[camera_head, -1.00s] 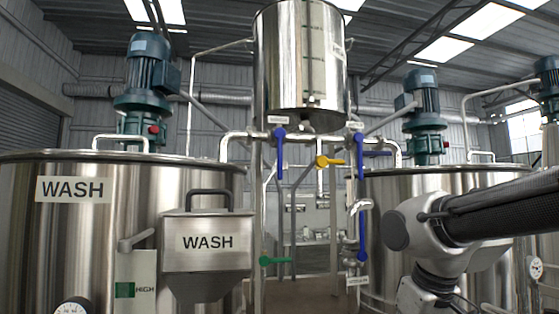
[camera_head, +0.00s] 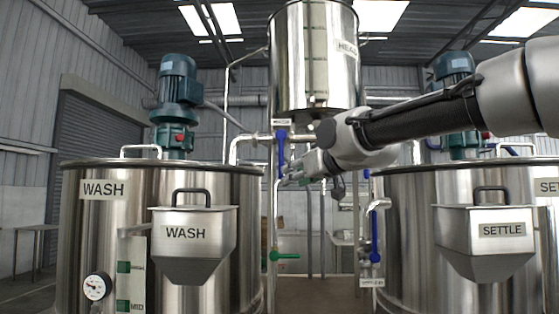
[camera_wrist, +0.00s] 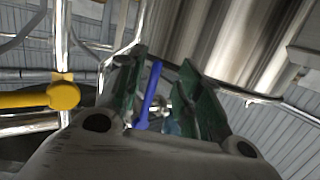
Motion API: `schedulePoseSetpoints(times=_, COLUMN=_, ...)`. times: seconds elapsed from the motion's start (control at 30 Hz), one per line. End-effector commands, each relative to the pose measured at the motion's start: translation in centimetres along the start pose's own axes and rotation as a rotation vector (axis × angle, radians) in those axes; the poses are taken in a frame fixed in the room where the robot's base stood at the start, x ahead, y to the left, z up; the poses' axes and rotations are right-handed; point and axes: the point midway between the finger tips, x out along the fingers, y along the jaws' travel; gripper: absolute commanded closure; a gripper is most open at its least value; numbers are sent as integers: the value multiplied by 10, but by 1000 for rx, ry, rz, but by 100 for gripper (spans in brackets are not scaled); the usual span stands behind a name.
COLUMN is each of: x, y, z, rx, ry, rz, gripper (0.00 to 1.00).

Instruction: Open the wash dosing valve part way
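The wash-side dosing valve has a blue lever (camera_head: 281,150) hanging straight down from the pipe on the left, below the head tank. Its label (camera_head: 281,122) is too small to read. My gripper (camera_head: 288,174) is by the lower end of this lever in the head view. In the wrist view, my gripper's two green-padded fingers (camera_wrist: 164,92) are spread apart. A blue lever (camera_wrist: 150,92) shows in the gap between them, with no clear contact on either side. The lever's lower end is partly hidden by my gripper in the head view.
A steel head tank (camera_head: 313,60) hangs above. The wash tank (camera_head: 110,235) is left, the settle tank (camera_head: 400,250) right. A yellow lever (camera_wrist: 40,96) lies left in the wrist view. A green lever (camera_head: 285,255) and another blue lever (camera_head: 375,235) are lower down.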

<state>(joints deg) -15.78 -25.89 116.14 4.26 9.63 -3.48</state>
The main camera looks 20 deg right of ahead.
Motion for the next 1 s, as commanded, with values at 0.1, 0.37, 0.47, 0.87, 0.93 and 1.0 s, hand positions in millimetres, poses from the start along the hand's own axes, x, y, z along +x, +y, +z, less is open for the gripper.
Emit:
schedulePoseSetpoints(times=0.1, x=-4, y=1, z=-32, rx=-4, ry=107, rz=5, gripper=65)
schedulePoseSetpoints(times=0.37, x=6, y=2, z=-50, rx=-13, ry=174, rz=11, gripper=65)
schedulePoseSetpoints(times=0.47, x=22, y=2, z=-52, rx=-14, ry=172, rz=11, gripper=65)
schedulePoseSetpoints(times=0.87, x=70, y=3, z=-61, rx=-13, ry=172, rz=11, gripper=65)
schedulePoseSetpoints(times=0.93, x=71, y=3, z=-61, rx=-13, ry=173, rz=11, gripper=65)
schedulePoseSetpoints(times=1.0, x=71, y=3, z=-61, rx=-13, ry=173, rz=11, gripper=65)
